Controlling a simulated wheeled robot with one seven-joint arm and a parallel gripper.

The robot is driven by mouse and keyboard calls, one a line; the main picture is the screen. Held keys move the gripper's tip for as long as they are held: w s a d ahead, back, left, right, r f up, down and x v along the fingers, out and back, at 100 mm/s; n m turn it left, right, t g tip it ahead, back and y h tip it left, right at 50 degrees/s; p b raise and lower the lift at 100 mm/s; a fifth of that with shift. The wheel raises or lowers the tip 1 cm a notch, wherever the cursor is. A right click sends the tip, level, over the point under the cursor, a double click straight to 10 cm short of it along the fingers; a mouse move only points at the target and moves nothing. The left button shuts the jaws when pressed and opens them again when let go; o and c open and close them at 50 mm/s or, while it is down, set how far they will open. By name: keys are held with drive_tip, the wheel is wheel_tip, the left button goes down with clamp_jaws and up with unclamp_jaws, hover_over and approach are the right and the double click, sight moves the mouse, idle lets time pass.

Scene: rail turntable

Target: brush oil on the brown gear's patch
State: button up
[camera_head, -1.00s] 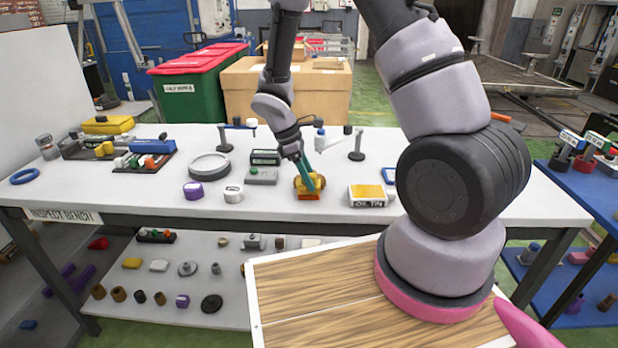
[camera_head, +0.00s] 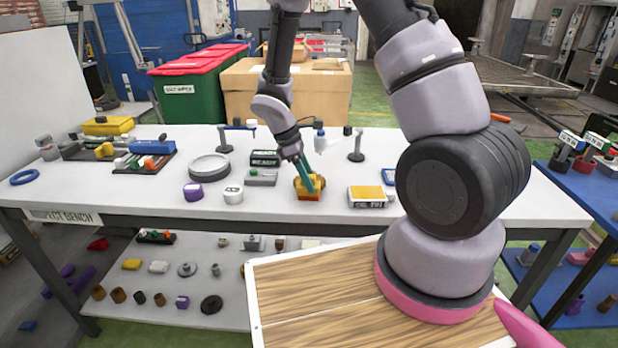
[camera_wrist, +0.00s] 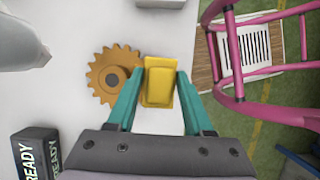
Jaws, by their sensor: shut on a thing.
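My gripper (camera_wrist: 157,100) has teal fingers closed on the two sides of a yellow block (camera_wrist: 159,82), which looks like the brush's body. The brown gear (camera_wrist: 115,76) lies on the white bench just left of the block in the wrist view, toothed, with a dark centre hole. I cannot tell whether block and gear touch, and I make out no oil patch on the gear. In the head view, my gripper (camera_head: 306,174) is low over the bench with the yellow block beneath it. The oil tray (camera_head: 367,196), with a yellow top, stands to its right.
A READY box (camera_head: 265,158) stands behind and left of the gripper, with a green-buttoned box (camera_head: 262,178) in front. A white round container (camera_head: 233,194) and purple piece (camera_head: 193,191) lie left. A blue-capped bottle (camera_head: 320,142) and small stand (camera_head: 356,148) are behind.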

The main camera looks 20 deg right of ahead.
drive_tip(key=shift+w, duration=0.1)
idle(0.3)
drive_tip(key=shift+w+d, duration=0.15)
drive_tip(key=shift+w, duration=0.15)
drive_tip(key=shift+s, duration=0.15)
idle(0.3)
drive_tip(key=shift+s, duration=0.25)
drive_tip(key=shift+w, duration=0.2)
idle(0.3)
drive_tip(key=shift+w, duration=0.25)
drive_tip(key=shift+s, duration=0.45)
idle(0.3)
